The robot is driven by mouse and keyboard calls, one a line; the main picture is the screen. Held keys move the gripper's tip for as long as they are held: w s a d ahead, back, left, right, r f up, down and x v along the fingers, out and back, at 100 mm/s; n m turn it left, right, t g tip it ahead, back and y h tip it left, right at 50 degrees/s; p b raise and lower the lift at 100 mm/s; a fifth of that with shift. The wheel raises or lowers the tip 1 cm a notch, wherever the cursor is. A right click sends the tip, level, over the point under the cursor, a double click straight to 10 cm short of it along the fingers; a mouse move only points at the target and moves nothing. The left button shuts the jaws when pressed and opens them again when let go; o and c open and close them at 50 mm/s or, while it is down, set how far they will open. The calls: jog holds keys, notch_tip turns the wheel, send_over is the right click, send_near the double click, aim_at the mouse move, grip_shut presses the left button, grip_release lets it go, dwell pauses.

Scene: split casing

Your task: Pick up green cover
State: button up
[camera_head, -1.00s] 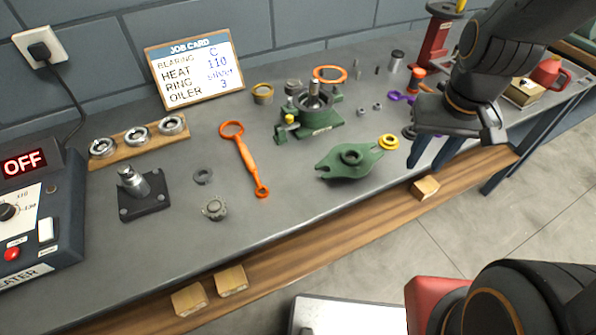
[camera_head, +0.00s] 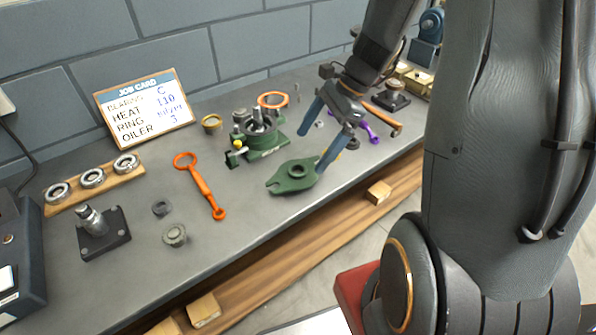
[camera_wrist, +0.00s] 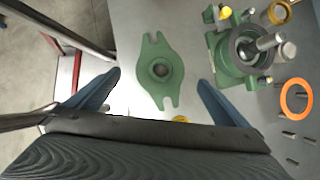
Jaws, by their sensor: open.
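The green cover (camera_head: 292,177) lies flat on the grey bench near its front edge. It is a flange with a round hub in the middle and notched ears at both ends. In the wrist view the cover (camera_wrist: 160,70) lies ahead of and between the fingertips, with clear bench on both sides. My gripper (camera_head: 318,137) is open and empty, with blue fingers. It is above the bench, just right of and behind the cover in the head view. In the wrist view my gripper (camera_wrist: 158,85) shows both fingers spread wide, apart from the cover.
The green casing base (camera_head: 262,140) with an upright shaft stands behind the cover. An orange spanner (camera_head: 203,186) lies to the left. A yellow ring (camera_wrist: 181,119) is partly hidden below the cover in the wrist view. A wooden block (camera_head: 379,192) sits on the lower ledge.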

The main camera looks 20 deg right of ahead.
aim_at(295, 173)
jog(key=shift+w+f+m, duration=0.15)
jog(key=shift+f+m, duration=0.1)
jog(key=shift+m, duration=0.05)
jog(key=shift+x, duration=0.9)
jog(key=shift+p+x, duration=1.15)
jog(key=shift+x, duration=1.55)
jog(key=shift+d+f, duration=0.1)
jog(key=shift+d, duration=0.05)
jog(key=shift+c, duration=0.4)
jog(key=c, duration=1.5)
jog(key=shift+c, duration=0.2)
